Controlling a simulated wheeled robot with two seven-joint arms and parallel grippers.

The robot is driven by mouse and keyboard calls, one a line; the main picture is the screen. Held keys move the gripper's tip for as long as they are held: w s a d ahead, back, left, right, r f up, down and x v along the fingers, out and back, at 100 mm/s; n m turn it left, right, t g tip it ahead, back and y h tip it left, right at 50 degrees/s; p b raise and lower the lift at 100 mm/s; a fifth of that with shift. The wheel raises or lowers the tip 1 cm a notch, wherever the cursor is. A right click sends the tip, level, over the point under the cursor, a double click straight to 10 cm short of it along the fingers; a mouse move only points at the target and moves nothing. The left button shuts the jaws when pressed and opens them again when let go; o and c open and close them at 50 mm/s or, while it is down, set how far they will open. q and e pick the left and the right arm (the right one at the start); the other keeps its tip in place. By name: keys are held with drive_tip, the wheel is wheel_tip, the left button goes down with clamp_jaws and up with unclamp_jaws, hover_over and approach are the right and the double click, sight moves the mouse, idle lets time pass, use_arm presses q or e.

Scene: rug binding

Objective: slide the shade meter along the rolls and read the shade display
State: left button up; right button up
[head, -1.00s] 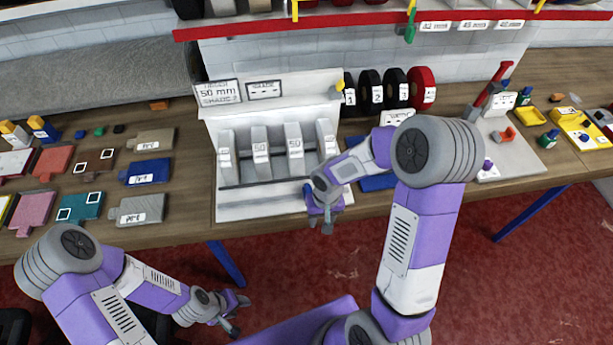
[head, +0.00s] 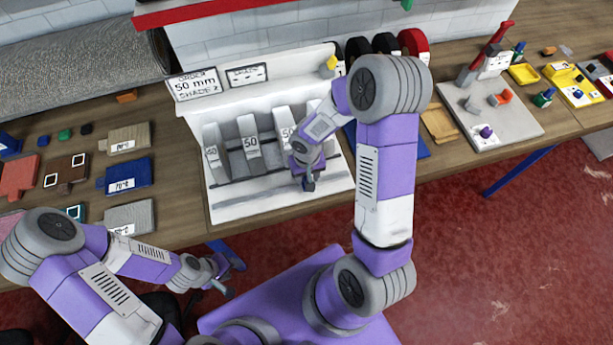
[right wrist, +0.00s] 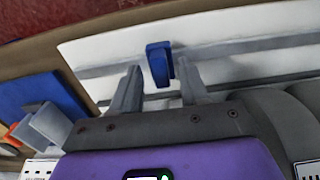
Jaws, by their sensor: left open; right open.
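A white stand (head: 230,208) holds several grey rolls (head: 250,145), some labelled 50, above a grey rail. An order sign (head: 195,84) reads 50 mm, shade 2. A shade display (head: 247,75) stands beside it; its value is too small to read. In the right wrist view, a blue handle (right wrist: 158,62), apparently the shade meter's, stands at the rail. My right gripper (right wrist: 160,88) is open, with the handle just ahead of the gap between its fingertips. The head view shows this gripper (head: 308,182) hiding the handle. My left gripper (head: 228,280) is open and empty before the bench.
Coloured swatches (head: 130,175) lie on the bench at left. A grey board with a red-handled press (head: 490,50) and yellow trays (head: 575,85) are at right. My right arm covers the stand's right end.

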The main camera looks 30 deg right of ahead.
drive_tip(key=shift+w+f, duration=0.1)
drive_tip(key=shift+f, duration=0.45)
drive_tip(key=shift+c, duration=0.2)
clamp_jaws()
